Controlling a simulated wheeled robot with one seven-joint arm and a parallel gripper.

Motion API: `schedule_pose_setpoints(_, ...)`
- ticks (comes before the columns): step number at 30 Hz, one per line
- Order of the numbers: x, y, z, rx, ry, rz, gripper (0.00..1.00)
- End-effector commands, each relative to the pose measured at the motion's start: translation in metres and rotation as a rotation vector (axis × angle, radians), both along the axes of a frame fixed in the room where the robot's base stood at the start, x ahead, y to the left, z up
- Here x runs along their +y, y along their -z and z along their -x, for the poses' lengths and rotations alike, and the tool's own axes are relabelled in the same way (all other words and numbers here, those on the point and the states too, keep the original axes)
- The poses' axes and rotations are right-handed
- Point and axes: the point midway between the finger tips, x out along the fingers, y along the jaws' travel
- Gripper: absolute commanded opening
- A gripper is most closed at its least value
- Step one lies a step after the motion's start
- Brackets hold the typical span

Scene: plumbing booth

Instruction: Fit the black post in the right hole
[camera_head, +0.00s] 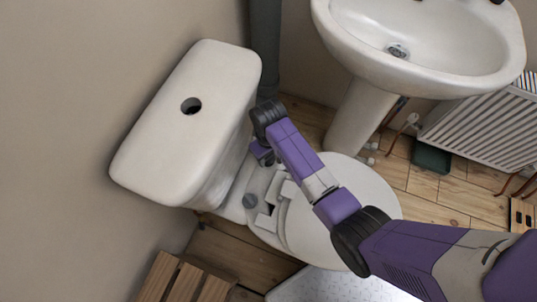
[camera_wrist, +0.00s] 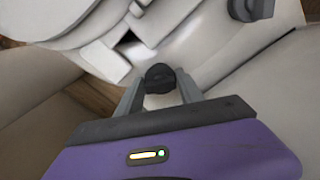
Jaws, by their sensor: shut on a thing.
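My gripper (camera_wrist: 160,88) is shut on a black post (camera_wrist: 160,77); the post's rounded dark end shows between the two grey fingertips. In the head view my gripper (camera_head: 263,153) is between the cistern and the seat of a white toilet (camera_head: 235,192), over its rear ledge; its fingertips and the held post are hard to make out. A second, dark grey post (camera_wrist: 250,8) stands on the ledge at the top right of the wrist view; it also shows in the head view (camera_head: 250,201). The right hole is not clearly visible. I cannot tell whether the held post touches the ledge.
The cistern (camera_head: 195,120) stands close beside my gripper. The white seat and lid (camera_head: 365,195) lie under my arm. A washbasin (camera_head: 425,50) on a pedestal is beyond, with a radiator (camera_head: 480,125) to the right. A wooden slatted thing (camera_head: 185,278) is at the bottom left.

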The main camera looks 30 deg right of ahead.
Motion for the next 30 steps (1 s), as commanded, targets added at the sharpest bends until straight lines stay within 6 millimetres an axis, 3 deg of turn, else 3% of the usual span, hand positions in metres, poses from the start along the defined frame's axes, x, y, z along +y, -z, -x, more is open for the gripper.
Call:
schedule_pose_setpoints(1, -0.003, 0.0, -0.001, -0.002, 0.004, 0.004, 0.02)
schedule_pose_setpoints(2, -0.003, 0.0, -0.001, -0.003, 0.004, 0.005, 0.46)
schedule_pose_setpoints(6, -0.002, 0.0, 0.0, -0.001, 0.003, 0.003, 0.69)
schedule_pose_setpoints(17, -0.001, -0.005, -0.001, -0.002, 0.001, 0.002, 0.69)
schedule_pose_setpoints(30, -0.001, -0.069, -0.001, -0.002, 0.002, 0.002, 0.69)
